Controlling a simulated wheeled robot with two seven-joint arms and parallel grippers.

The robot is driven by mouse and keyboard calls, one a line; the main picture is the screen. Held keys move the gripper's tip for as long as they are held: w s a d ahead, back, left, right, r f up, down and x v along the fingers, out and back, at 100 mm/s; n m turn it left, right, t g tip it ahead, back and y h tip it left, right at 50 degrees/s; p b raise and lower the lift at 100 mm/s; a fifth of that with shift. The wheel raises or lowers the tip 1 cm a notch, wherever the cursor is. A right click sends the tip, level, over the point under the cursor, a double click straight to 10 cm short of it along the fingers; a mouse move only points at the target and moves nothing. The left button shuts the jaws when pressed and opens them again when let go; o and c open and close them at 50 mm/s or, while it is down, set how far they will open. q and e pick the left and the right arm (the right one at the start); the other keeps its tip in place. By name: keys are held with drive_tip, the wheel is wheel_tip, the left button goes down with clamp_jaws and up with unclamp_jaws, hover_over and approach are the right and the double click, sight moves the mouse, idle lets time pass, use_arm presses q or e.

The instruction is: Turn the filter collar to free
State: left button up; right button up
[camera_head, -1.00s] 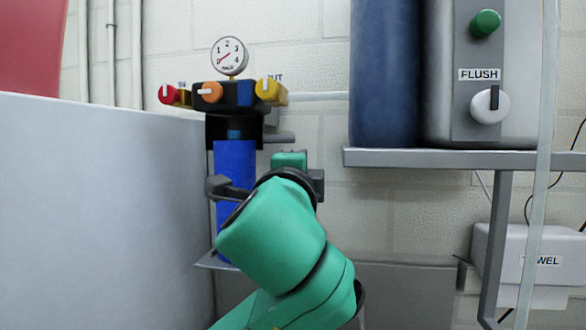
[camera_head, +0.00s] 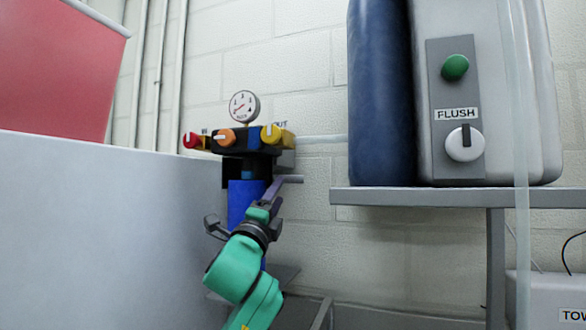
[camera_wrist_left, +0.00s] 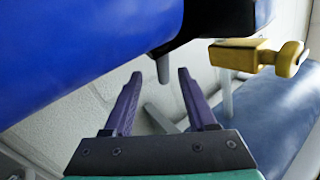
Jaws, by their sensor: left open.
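The filter's blue housing (camera_head: 240,200) hangs upright below a black head. The black collar (camera_head: 232,168) is at its top, and a grey handle (camera_head: 290,179) sticks out to the right. My left gripper (camera_head: 274,184) is open beside the housing, close to the handle. In the left wrist view, the purple fingers (camera_wrist_left: 160,76) are apart, with the handle's grey end (camera_wrist_left: 162,70) appearing between or just beyond their tips. The blue housing (camera_wrist_left: 70,50) fills the upper left there. I cannot tell whether the fingers touch the handle. My right gripper is out of view.
Red (camera_head: 192,140), orange (camera_head: 225,137) and yellow (camera_head: 271,134) knobs and a gauge (camera_head: 244,105) sit above the filter. A grey panel (camera_head: 100,220) stands left. A shelf (camera_head: 440,198) with a blue tank (camera_head: 380,95) and FLUSH unit (camera_head: 540,100) stands right.

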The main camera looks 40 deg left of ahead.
sight(289, 179)
use_arm(q)
drive_tip(key=p+x, duration=0.1)
drive_tip(key=x, duration=0.1)
drive_tip(key=p+x, duration=0.1)
drive_tip(key=x, duration=0.1)
drive_tip(key=d+p+x, duration=0.1)
drive_tip(key=x, duration=0.1)
drive_tip(key=shift+w+r, duration=0.25)
drive_tip(key=shift+r, duration=0.15)
drive_tip(key=shift+w+a+r, duration=0.1)
drive_tip(key=shift+w+a, duration=0.15)
drive_tip(key=shift+w, duration=0.1)
drive_tip(key=shift+a, duration=0.15)
clamp_jaws()
drive_tip(key=shift+w+f, duration=0.1)
drive_tip(key=shift+f, duration=0.15)
